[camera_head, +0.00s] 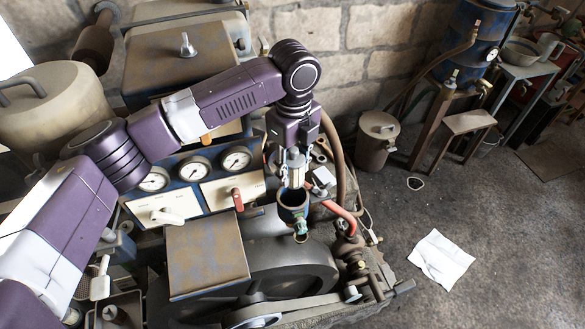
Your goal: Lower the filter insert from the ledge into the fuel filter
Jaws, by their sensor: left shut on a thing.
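My left gripper (294,150) points down from my purple arm, beside the gauge panel. It is shut on the filter insert (295,176), a pale, slim piece that hangs roughly upright. The fuel filter (293,207) is a dark blue-green open cup directly below the insert in the picture. The insert's lower end shows at the cup's mouth; I cannot tell whether it is inside the rim or just above it. The ledge is not clearly distinguishable. My right gripper is not in view.
A panel with round gauges (236,160) and a red-handled lever (237,198) stands left of the filter. A red hose (338,215) and brown pipe (334,150) run close on its right. A rusty box (207,258) and large wheel (290,270) lie below.

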